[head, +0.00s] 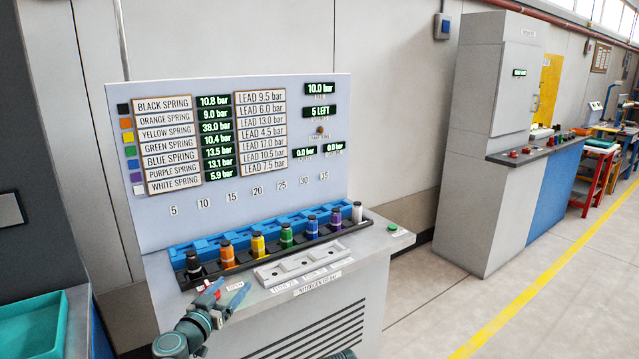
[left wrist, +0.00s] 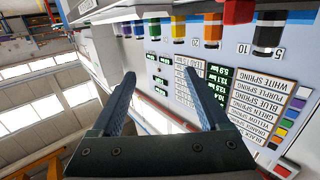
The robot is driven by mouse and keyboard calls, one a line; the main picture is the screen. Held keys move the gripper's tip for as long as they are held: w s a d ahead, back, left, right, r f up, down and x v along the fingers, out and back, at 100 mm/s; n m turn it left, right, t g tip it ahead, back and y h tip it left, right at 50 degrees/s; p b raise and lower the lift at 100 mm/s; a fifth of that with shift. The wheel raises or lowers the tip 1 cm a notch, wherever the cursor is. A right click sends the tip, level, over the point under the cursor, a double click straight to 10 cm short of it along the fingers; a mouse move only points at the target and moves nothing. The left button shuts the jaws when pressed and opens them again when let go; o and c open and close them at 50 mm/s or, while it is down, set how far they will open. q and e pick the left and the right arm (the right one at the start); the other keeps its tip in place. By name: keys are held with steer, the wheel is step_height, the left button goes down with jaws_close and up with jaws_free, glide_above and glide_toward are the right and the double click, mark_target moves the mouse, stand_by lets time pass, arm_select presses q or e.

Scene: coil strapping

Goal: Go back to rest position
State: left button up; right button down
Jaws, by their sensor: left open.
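My left gripper (head: 230,292) is in front of the test bench's near edge, at its left end, with blue fingers. In the left wrist view the gripper (left wrist: 157,82) has its two fingers wide apart and nothing between them. A red piece (head: 212,286) shows beside the fingers in the head view; I cannot tell what it is or whether they touch. Coloured spring cartridges stand in a row in the black rack: black (head: 194,265), orange (head: 227,255), yellow (head: 258,245), green (head: 286,236), blue (head: 312,227), purple (head: 335,219), white (head: 357,212). My right gripper is not in view.
A blue tray (head: 208,246) lies behind the cartridges. A pale slotted block (head: 290,270) sits in front. The upright panel (head: 300,170) with readouts rises behind. A teal bin (head: 30,325) is at lower left. The floor (head: 430,290) at right is clear.

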arm_select(q)
steer(key=s+d+f+m+g+h, duration=0.2)
steer(key=d+f+g, duration=0.1)
steer(key=d, duration=0.4)
steer(key=s+d+f+m+g+h, duration=0.1)
steer(key=s+d+f+g+h, duration=0.15)
steer(key=d, duration=0.35)
steer(key=s+d+f+g+y, duration=0.4)
steer(key=s+d+f+g, duration=0.45)
steer(key=s+f, duration=0.4)
steer(key=s+a+f+n+g+y, duration=0.2)
steer(key=s+a+g+y, duration=0.1)
steer(key=s+a+y, duration=0.4)
step_height(320, 180, up, 14)
steer(key=d+p, duration=0.1)
steer(key=p, duration=1.4)
steer(key=shift+s+d, duration=0.25)
steer(key=shift+s, duration=0.1)
steer(key=shift+h, duration=0.25)
